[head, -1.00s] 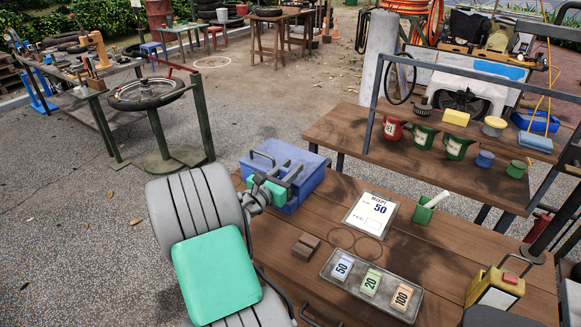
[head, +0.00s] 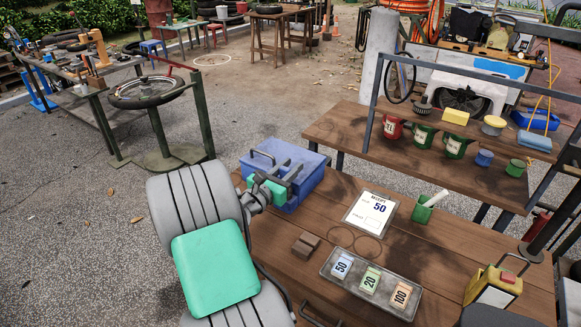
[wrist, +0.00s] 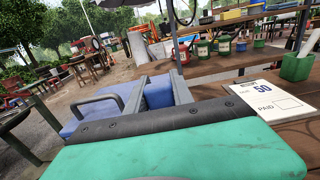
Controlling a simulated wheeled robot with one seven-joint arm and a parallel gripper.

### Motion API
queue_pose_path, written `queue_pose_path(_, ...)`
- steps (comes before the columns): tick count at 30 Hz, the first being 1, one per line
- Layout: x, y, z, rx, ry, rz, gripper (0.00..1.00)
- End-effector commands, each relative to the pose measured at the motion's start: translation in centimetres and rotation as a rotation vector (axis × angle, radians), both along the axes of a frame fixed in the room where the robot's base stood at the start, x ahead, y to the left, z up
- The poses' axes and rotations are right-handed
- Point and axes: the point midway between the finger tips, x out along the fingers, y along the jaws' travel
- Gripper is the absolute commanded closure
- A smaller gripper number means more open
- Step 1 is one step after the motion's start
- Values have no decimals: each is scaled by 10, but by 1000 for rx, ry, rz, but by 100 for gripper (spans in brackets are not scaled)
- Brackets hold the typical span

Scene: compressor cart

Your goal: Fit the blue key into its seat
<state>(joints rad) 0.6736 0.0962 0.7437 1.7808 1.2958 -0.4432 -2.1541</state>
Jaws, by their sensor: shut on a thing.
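My gripper (head: 289,172) is over the near side of a blue box (head: 312,172) on the front wooden table. In the wrist view its two grey fingers (wrist: 161,84) close on a blue block-like piece (wrist: 158,96), which I take as the blue key. The fingers hide most of the key in the head view, and its lower end is hidden in the wrist view. The blue box also shows in the wrist view (wrist: 90,118), behind and left of the fingers. I cannot make out the seat, nor whether the key touches the box.
A grey handle (head: 259,153) stands up from the box's left side. Right of the box lie a receipt card (head: 371,212), a green holder (head: 422,212), a brown block (head: 306,245) and a tray (head: 345,287) of number cards. A raised shelf (head: 350,131) with cans stands behind.

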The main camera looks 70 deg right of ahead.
Motion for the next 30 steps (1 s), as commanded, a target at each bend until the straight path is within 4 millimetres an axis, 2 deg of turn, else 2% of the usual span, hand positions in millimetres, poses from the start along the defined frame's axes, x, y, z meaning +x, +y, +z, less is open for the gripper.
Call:
queue_pose_path(13,0,0,2,0,0,0,100)
queue_pose_path(30,0,0,-6,0,0,0,100)
